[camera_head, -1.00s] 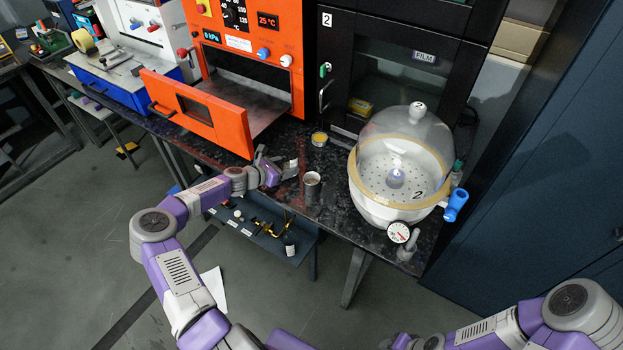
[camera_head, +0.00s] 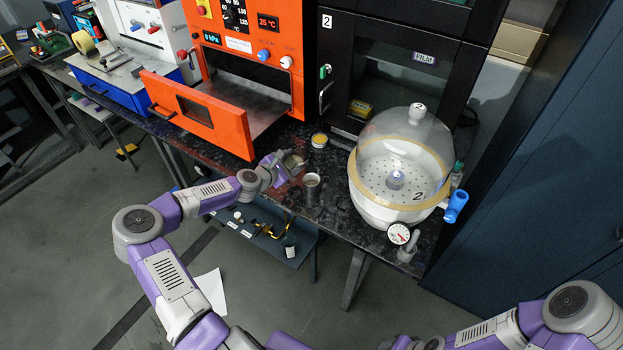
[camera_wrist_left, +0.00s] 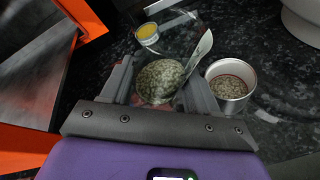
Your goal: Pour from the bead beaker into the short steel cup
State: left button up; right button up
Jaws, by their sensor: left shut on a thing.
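My left gripper (camera_head: 282,167) is shut on the clear bead beaker (camera_head: 294,159), just left of the short steel cup (camera_head: 311,184). In the left wrist view, the fingers (camera_wrist_left: 160,88) stand either side of the bead beaker (camera_wrist_left: 160,82), which holds grey speckled beads and looks tilted. The short steel cup (camera_wrist_left: 231,92) stands upright on the dark bench, to the right of the fingers, with similar speckled grains inside. I cannot tell whether beads are passing between them. My right arm shows at the lower right of the head view; its gripper is out of view.
A small yellow-filled dish (camera_head: 319,140) stands behind the cup. A glass-domed vessel (camera_head: 402,160) with a gauge stands to its right. The orange oven's open door (camera_head: 203,118) juts out at left. The dark bench's front edge is close to the cup.

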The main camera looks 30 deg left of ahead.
pick_arm(q)
jog(key=shift+s+d+r+m+y, duration=0.1)
jog(key=shift+d+r+m+y, duration=0.15)
jog(key=shift+d+m+y, duration=0.25)
jog(key=shift+r+m+t+b, duration=0.3)
jog(key=shift+m, duration=0.1)
jog(key=shift+d+r, duration=0.1)
jog(key=shift+r, duration=0.05)
jog(key=shift+f+m+t+y+b, duration=0.3)
jog(key=shift+m+y+b, duration=0.1)
jog(key=shift+m+b, duration=0.4)
jog(key=shift+f+m+t+y+b, duration=0.2)
jog(key=shift+f+m+y+b, duration=0.15)
jog(key=shift+m+b, duration=0.45)
dwell(3.6)
jog(key=shift+r+m+b, duration=0.3)
jog(key=shift+r+b, duration=0.05)
jog(key=shift+b, duration=0.05)
dwell(1.4)
